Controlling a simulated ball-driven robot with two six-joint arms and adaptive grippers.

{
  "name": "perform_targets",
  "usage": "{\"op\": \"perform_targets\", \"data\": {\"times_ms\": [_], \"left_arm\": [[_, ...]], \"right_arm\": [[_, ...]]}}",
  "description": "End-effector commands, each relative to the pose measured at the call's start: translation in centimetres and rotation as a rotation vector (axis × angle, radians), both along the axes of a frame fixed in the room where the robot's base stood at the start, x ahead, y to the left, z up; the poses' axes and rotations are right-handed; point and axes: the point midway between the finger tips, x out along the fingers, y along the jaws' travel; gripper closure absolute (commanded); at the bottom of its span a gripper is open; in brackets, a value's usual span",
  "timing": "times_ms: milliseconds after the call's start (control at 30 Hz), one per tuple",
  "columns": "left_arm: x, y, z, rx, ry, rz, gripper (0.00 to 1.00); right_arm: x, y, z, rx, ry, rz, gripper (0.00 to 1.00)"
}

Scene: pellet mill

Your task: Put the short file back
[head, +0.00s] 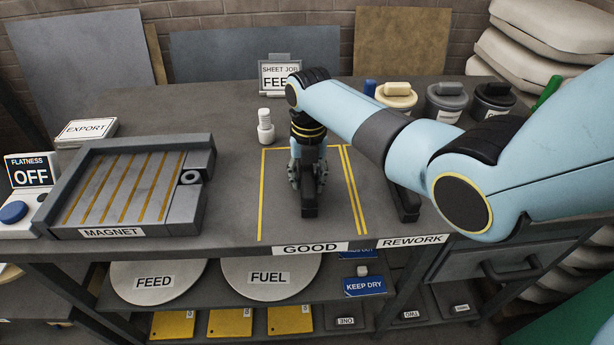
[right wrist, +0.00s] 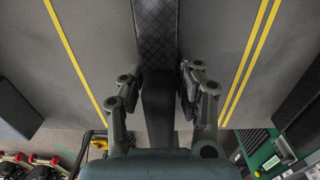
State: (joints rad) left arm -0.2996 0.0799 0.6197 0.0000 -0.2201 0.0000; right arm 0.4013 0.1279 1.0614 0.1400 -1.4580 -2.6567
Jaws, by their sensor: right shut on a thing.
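My right gripper (head: 308,175) points down over the yellow-lined GOOD area (head: 283,215) of the bench. It is shut on a dark bar-shaped thing, which looks like the short file (head: 309,211). In the right wrist view, the file's cross-hatched dark face (right wrist: 155,35) runs from the top edge down between the two fingers (right wrist: 157,100). In the head view most of it is hidden by the gripper. I cannot tell whether it touches the bench. My left gripper is not in view.
Another dark bar (head: 406,208) lies right of the yellow lines, near REWORK (head: 412,241). Lidded pots (head: 445,101) stand at the back right. The bench between tray and GOOD area is clear.

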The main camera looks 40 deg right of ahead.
Motion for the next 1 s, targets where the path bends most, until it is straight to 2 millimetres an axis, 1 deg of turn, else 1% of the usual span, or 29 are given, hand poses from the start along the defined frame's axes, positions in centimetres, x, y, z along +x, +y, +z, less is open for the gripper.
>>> {"op": "perform_targets", "data": {"times_ms": [633, 667, 800, 867, 1000], "left_arm": [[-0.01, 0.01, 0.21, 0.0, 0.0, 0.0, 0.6], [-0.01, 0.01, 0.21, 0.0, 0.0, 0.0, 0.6], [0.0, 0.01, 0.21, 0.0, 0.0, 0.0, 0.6], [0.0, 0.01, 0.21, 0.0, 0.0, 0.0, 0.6], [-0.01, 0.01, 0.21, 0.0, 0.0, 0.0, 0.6]], "right_arm": [[0.06, 0.0, -0.21, 0.0, -0.001, 0.0, 1.0], [0.06, 0.0, -0.21, 0.0, -0.001, 0.0, 0.66], [0.05, 0.0, -0.22, 0.0, -0.001, 0.0, 0.48], [0.04, 0.01, -0.23, 0.0, -0.001, 0.0, 0.4], [0.01, 0.0, -0.24, 0.0, 0.0, 0.0, 0.4]]}}
